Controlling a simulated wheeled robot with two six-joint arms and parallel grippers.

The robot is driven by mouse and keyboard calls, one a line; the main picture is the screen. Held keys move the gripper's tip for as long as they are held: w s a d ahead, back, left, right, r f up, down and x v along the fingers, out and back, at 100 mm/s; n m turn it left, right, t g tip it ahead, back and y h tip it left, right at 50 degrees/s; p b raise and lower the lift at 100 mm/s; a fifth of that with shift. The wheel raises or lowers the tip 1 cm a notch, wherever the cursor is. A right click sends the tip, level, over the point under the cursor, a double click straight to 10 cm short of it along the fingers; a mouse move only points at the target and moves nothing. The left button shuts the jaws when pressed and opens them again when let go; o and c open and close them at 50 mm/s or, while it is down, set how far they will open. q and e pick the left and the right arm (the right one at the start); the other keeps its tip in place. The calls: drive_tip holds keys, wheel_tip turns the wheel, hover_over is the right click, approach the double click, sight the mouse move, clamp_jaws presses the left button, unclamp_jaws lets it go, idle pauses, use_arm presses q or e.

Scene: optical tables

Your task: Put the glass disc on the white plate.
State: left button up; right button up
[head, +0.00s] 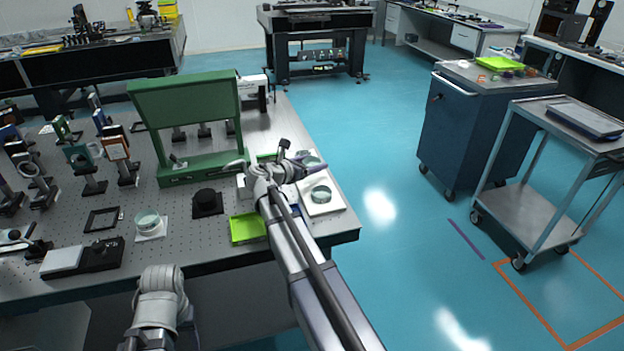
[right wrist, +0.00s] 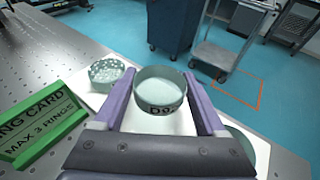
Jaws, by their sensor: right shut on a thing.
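My right gripper (head: 309,166) is over the right edge of the perforated table. In the right wrist view its purple fingers (right wrist: 160,82) are shut on a round glass disc (right wrist: 160,92) with a teal rim. Dark lettering shows at its near side. The head view does not show it clearly behind the gripper. A white plate (head: 326,209) lies below and beside the gripper; its surface also shows in the right wrist view (right wrist: 184,123). A similar round piece (head: 320,194) is on it. Another glass-like disc (head: 148,221) sits on a white square at the left. My left gripper is out of view.
A green card (right wrist: 40,125) reading "MAX 3 RINGS" stands left of my right gripper. A dotted round piece (right wrist: 106,72) lies beyond it. A green frame (head: 188,125), a lime tray (head: 247,228) and a black round part (head: 207,200) are nearby. Floor lies beyond the table edge.

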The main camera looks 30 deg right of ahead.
sight(312, 177)
wheel_tip(312, 177, down, 4)
drive_tip(key=b, duration=0.3)
drive_tip(key=shift+r+b, duration=0.2)
drive_tip(key=shift+b, duration=0.15)
drive_tip(key=shift+f, duration=0.15)
drive_tip(key=o, duration=1.3)
drive_tip(key=shift+c, duration=0.2)
